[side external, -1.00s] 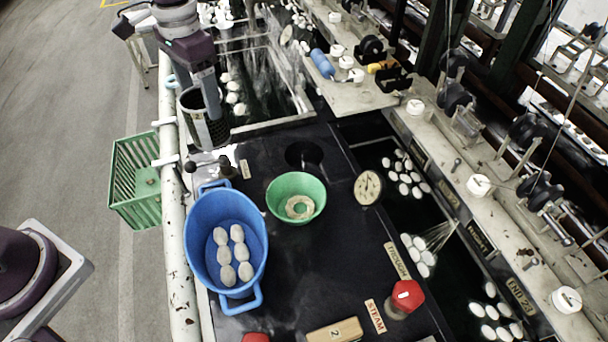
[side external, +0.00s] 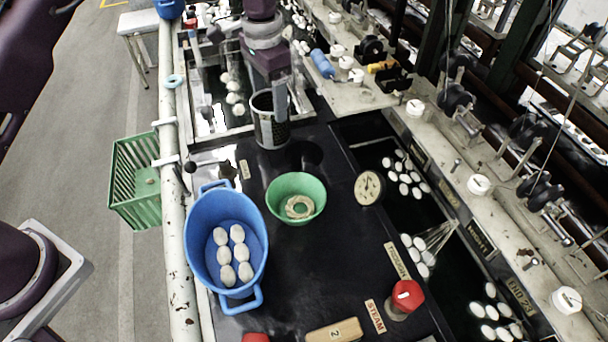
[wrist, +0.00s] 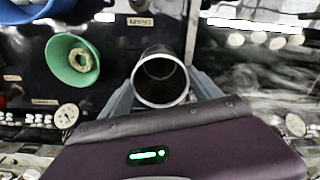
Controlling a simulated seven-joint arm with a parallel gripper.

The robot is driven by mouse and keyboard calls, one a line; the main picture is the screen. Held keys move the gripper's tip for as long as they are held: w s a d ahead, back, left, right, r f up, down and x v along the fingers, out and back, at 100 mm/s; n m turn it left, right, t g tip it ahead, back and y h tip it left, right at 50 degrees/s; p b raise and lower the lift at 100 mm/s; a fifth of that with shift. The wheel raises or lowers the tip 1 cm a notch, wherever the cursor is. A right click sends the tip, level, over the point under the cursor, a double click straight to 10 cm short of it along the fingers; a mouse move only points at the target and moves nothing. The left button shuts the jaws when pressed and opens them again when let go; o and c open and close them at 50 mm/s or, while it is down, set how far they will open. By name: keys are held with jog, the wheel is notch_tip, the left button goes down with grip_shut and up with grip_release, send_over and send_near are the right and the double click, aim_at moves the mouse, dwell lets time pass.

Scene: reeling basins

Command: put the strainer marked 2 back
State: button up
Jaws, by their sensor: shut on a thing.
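A dark cylindrical strainer (side external: 271,132) with a perforated lower part hangs upright above the back of the black deck (side external: 300,255). My gripper (side external: 280,100) is shut on its wall near the top. In the wrist view, the strainer (wrist: 161,80) shows its open round mouth between my two fingers (wrist: 165,92). No number can be read on it now. A dark round hole (side external: 308,156) in the deck lies just right of and below the strainer in the side view. The strainer looks clear of the deck, but its exact height cannot be told.
A green bowl (side external: 283,184) with a ring inside stands in front of the hole. A blue tub (side external: 192,250) with several cocoons is at its left. A dial gauge (side external: 368,187) and basins with floating cocoons are at right. A water basin (side external: 207,85) lies behind.

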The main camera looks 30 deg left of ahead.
jog(key=w+d+f+m, duration=0.1)
jog(key=d+m, duration=0.2)
jog(key=d, duration=0.4)
jog(key=f, duration=1)
jog(key=shift+d, duration=0.2)
jog(key=shift+f, duration=0.1)
jog(key=o, duration=2)
notch_tip(320, 180, up, 12)
jog(key=shift+r, duration=0.1)
